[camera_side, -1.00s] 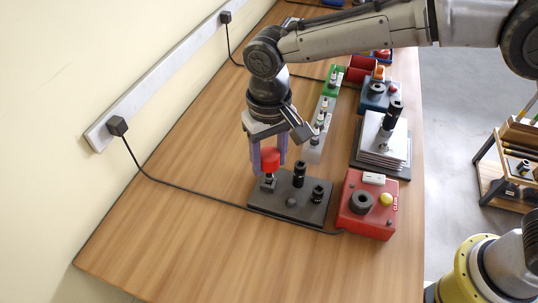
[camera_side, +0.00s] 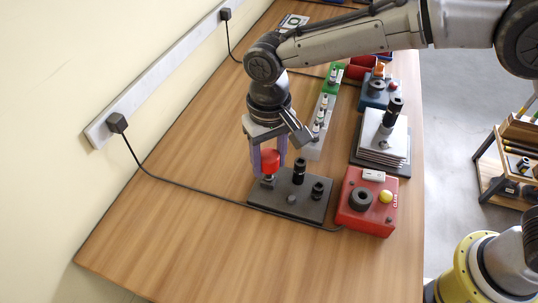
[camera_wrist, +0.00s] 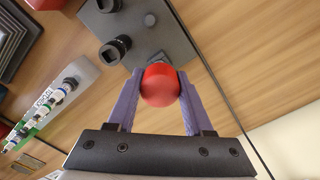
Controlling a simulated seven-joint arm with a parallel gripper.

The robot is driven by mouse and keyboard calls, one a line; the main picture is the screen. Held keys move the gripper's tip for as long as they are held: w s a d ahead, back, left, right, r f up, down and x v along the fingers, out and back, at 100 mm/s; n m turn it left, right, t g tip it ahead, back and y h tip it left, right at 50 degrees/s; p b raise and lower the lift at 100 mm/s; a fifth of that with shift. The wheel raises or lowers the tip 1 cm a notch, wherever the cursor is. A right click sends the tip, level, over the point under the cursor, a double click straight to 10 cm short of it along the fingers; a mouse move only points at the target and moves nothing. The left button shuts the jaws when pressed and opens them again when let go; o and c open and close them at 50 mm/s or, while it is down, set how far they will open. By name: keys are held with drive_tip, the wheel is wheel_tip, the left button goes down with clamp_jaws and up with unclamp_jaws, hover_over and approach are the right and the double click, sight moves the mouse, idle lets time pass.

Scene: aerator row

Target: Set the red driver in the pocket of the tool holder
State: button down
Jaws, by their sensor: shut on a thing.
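The red driver (camera_side: 270,160) has a round red head and stands upright at the left end of the dark grey tool holder (camera_side: 310,210). My gripper (camera_side: 268,165) is shut on the driver from above, with a purple finger on each side of the red head. The wrist view shows the red head (camera_wrist: 160,86) between the two fingers (camera_wrist: 156,95), with the holder (camera_wrist: 172,45) just beyond it. The driver's lower end is at the holder's left pocket; how deep it sits cannot be told.
Two black tools (camera_side: 299,172) (camera_side: 318,190) stand in the same holder, close to my gripper. A red box with a yellow button (camera_side: 368,203) is to the right. A black cable runs in front of the holder. The table's front left is clear.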

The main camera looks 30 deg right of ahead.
drive_tip(key=shift+f, duration=0.15)
drive_tip(key=shift+c, duration=1.1)
unclamp_jaws()
drive_tip(key=shift+r, duration=3.55)
